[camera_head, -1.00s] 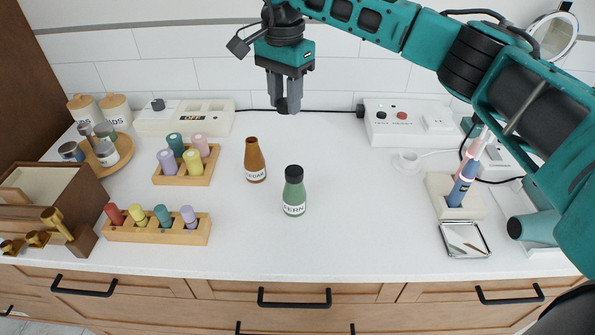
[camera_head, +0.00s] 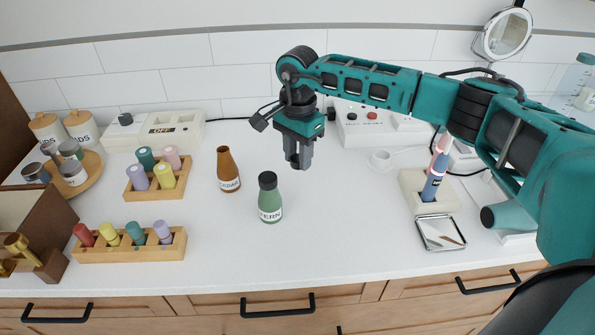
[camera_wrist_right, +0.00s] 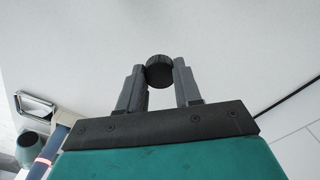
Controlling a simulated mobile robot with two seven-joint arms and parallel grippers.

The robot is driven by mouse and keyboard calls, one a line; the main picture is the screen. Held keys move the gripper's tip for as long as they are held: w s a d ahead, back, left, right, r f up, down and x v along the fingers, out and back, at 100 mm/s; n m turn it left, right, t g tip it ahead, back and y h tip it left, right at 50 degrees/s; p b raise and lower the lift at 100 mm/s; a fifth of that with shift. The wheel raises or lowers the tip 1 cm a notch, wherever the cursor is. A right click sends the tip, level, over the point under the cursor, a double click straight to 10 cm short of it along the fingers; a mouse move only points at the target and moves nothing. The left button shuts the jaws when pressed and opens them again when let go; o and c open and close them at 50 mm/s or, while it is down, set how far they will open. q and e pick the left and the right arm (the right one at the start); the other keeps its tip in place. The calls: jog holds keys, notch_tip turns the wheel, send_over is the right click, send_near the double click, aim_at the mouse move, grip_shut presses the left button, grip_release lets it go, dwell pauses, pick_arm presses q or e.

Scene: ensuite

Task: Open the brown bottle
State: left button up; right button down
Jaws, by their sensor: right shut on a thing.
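The brown bottle (camera_head: 228,171) stands upright on the counter with a white label. Its narrow brown neck shows no black cap. My right gripper (camera_head: 298,163) is to its right, above the counter and apart from it. In the right wrist view, the right gripper (camera_wrist_right: 160,76) is shut on a round black cap (camera_wrist_right: 159,73) between its fingertips. The cap is hard to make out in the head view. A green bottle (camera_head: 270,200) with a black cap stands upright left of and nearer than the gripper. My left gripper is not in view.
Two wooden racks with coloured vials (camera_head: 130,247) stand at the left. A brown box (camera_head: 45,215) is at far left. A toothbrush stand (camera_head: 430,193) and mirror tray (camera_head: 440,233) are at the right. The counter middle (camera_head: 340,220) is clear.

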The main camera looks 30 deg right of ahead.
aim_at(298, 183)
jog(key=shift+f, duration=2.7)
jog(key=shift+f, duration=0.15)
jog(key=c, duration=0.8)
grip_release()
